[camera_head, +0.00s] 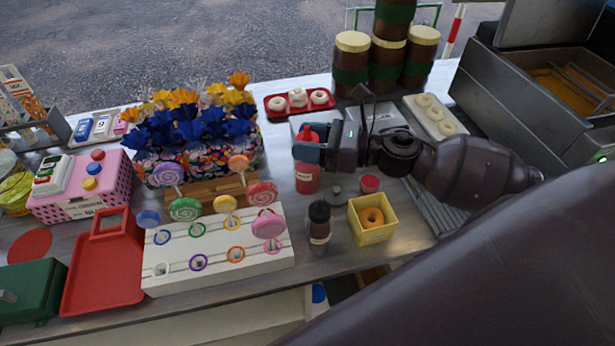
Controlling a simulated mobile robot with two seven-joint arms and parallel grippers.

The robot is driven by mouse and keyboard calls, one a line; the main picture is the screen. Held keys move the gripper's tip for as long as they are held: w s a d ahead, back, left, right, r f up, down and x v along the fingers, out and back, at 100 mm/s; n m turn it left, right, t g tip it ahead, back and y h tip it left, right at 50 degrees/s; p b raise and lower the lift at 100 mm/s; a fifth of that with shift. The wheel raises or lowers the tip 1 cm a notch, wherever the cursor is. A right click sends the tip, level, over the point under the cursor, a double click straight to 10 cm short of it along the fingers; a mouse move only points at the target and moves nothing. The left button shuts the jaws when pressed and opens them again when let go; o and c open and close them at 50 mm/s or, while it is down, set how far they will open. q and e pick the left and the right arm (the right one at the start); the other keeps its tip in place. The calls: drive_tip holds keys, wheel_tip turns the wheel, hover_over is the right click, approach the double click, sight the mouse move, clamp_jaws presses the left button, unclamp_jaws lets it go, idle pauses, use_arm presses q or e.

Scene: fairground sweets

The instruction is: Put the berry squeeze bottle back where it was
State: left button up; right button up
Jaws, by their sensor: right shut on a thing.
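The berry squeeze bottle, red with a pale label (307,180), is upright near the middle of the counter. My right gripper (308,154) comes in from the right and is shut around the bottle's upper part. The red top shows above the fingers and the labelled body below them. The fingers hide the bottle's shoulder. I cannot tell whether its base touches the counter. My left gripper is not in view.
A dark squeeze bottle (319,225), a grey lid (335,193), a red-topped jar (370,184) and a yellow box (372,234) with a donut are close by. A white lollipop stand (215,276) is front left. Brown jars (350,65) stand behind.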

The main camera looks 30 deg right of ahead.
sight(308, 174)
wheel_tip(308, 174, down, 10)
drive_tip(key=shift+r+b, duration=0.2)
drive_tip(key=shift+b, duration=0.4)
drive_tip(key=shift+f, duration=0.1)
drive_tip(key=o, duration=0.7)
drive_tip(key=shift+r, duration=0.2)
drive_tip(key=b+v, duration=0.1)
drive_tip(key=v, duration=1.1)
drive_tip(key=shift+f+b, duration=0.1)
drive_tip(key=shift+b, duration=0.25)
